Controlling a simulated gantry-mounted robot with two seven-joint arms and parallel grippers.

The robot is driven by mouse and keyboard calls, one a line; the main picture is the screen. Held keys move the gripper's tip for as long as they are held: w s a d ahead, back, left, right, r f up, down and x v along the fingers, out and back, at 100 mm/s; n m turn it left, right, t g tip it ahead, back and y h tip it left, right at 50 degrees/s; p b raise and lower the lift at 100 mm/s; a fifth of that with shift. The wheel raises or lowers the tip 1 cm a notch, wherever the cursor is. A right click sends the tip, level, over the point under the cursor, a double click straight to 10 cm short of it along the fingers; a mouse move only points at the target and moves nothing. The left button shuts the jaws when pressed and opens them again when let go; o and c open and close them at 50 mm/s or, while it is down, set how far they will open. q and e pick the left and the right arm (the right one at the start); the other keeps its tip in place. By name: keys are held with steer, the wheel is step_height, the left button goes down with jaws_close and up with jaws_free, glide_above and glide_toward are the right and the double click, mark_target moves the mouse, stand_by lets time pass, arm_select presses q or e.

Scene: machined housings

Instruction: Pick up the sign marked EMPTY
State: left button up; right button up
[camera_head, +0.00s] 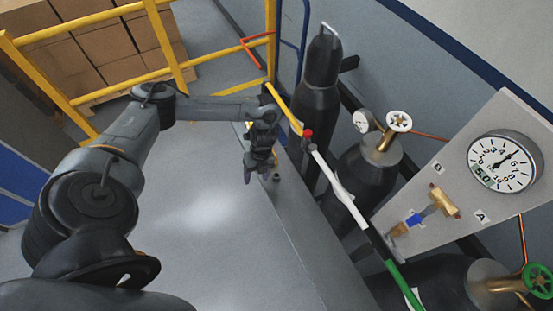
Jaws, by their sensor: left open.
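I cannot make out a sign with the word EMPTY in this view. My left gripper (261,175) is open and points down over the grey surface (205,220), near its right edge. Nothing shows between its fingers. Small bits of yellow show behind the gripper, and I cannot tell what they belong to. My right gripper is not in view.
Dark gas cylinders (319,88) stand along the right. A bar of yellow, white and green sections (338,183) runs in front of them. A panel with a gauge (502,162) is at the right. Yellow railing (100,78) and cardboard boxes (103,45) are at the back left.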

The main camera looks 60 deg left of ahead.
arm_select(q)
steer(key=w+a+r+t+b, duration=0.1)
steer(key=w+a, duration=0.1)
steer(key=w, duration=0.1)
steer(key=w+a+r+t+b, duration=0.1)
steer(key=w+a+r+b, duration=0.1)
steer(key=w+a, duration=0.1)
steer(key=w+a+r+n+y+b, duration=0.1)
steer(key=w+a, duration=0.2)
steer(key=shift+a+r+t, duration=0.2)
steer(key=shift+r+t, duration=0.15)
steer(key=shift+t, duration=0.05)
steer(key=shift+w+f+b, duration=0.3)
steer(key=shift+b, duration=0.05)
step_height(320, 180, down, 4)
steer(key=shift+r, duration=0.1)
steer(key=shift+w+f+b, duration=0.2)
steer(key=shift+f+b, duration=0.2)
steer(key=shift+f, duration=0.35)
steer(key=shift+w+f+b, duration=0.2)
steer(key=shift+f+b, duration=0.2)
steer(key=shift+f, duration=1.65)
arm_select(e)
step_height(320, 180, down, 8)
arm_select(q)
steer(key=shift+c, duration=0.3)
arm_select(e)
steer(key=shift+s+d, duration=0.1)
arm_select(q)
steer(key=c, duration=1)
